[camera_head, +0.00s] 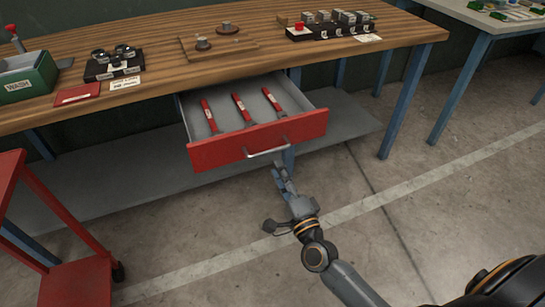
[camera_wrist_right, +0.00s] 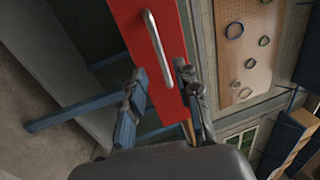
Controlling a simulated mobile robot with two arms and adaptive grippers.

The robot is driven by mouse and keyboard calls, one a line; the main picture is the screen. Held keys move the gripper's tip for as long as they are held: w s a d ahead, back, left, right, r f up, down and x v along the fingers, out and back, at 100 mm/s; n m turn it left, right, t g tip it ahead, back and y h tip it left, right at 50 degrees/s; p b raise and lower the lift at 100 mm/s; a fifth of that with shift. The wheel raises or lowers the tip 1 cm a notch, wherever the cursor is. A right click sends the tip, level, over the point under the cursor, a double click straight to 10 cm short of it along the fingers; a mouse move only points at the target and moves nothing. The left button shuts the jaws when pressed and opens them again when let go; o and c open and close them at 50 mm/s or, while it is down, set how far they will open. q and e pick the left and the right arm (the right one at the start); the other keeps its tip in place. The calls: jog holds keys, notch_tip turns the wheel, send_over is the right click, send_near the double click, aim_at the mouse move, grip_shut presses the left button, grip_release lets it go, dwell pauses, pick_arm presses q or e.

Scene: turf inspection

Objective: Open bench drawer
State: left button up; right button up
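The bench drawer (camera_head: 258,139) with a red front hangs pulled out under the wooden bench (camera_head: 150,82). Its grey inside shows three red-handled tools (camera_head: 243,108). A pale bar handle (camera_head: 266,153) is on the front; it also shows in the right wrist view (camera_wrist_right: 158,48). My right gripper (camera_head: 281,172) is just below and in front of the handle. My left gripper is not in view.
On the bench top are a green bin (camera_head: 28,78), a wooden board (camera_head: 218,48) and a black rack of small parts (camera_head: 330,27). A red cart (camera_head: 60,240) stands at the left. A grey lower shelf (camera_head: 110,175) runs under the bench. The floor in front is clear.

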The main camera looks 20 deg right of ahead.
jog(key=shift+s+f, duration=0.25)
jog(key=shift+s, duration=0.9)
jog(key=shift+s+f, duration=0.25)
jog(key=shift+s, duration=0.85)
jog(key=shift+f, duration=0.1)
